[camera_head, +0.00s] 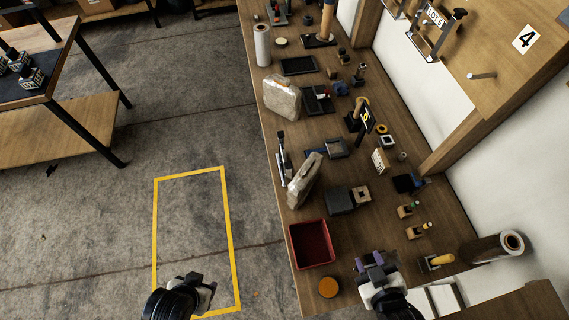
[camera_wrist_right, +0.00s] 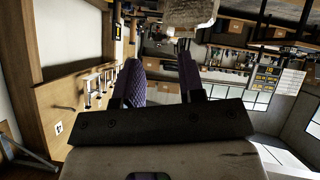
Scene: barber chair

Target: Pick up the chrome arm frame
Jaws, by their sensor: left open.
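A chrome arm frame (camera_head: 433,42) with a "LOT 5" tag hangs on the wooden wall board at the top right of the head view. Part of another bracket shows at its left. In the right wrist view several chrome frames (camera_wrist_right: 97,84) stand out from the board, left of the fingers. My right gripper (camera_head: 374,260) is over the near end of the bench, far below the frame in the picture. Its purple fingers are apart and empty in the right wrist view (camera_wrist_right: 161,80). My left gripper (camera_head: 198,281) is open above the floor, left of the bench.
The long wooden bench (camera_head: 285,213) carries a red tray (camera_head: 312,244), wrapped stone-like blocks (camera_head: 283,97), small tools and blocks. A paper roll (camera_head: 492,247) lies at the right. A peg (camera_head: 481,76) juts from the board. The yellow-outlined floor area (camera_head: 190,230) is clear.

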